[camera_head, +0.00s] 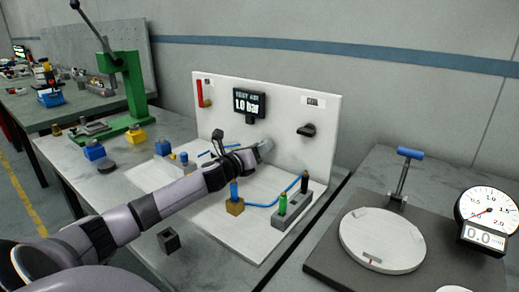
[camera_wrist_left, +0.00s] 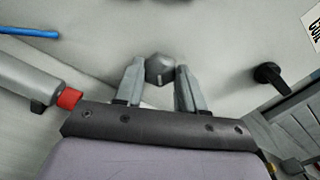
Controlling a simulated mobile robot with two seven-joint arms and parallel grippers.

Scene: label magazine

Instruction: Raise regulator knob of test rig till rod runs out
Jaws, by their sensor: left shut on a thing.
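The white test rig panel (camera_head: 300,92) stands upright with a display (camera_head: 249,103) reading 1.0 bar. My left gripper (camera_head: 264,147) reaches to the panel below the display. In the left wrist view, the left gripper (camera_wrist_left: 160,80) has its fingers on both sides of a grey faceted knob (camera_wrist_left: 160,67) with a light mark, and is shut on it. A grey cylinder (camera_wrist_left: 30,84) with a red end (camera_wrist_left: 69,98) lies at left in that view. No bare rod can be made out. My arm hides part of the rig in the head view. My right gripper is not in view.
A black lever (camera_head: 306,130) sits on the panel to the right. Blue tubing (camera_head: 262,205) and a green-black fitting (camera_head: 282,204) are on the rig base. A round plate (camera_head: 382,235) and dial gauge (camera_head: 487,212) stand at right; a green press (camera_head: 125,90) at left.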

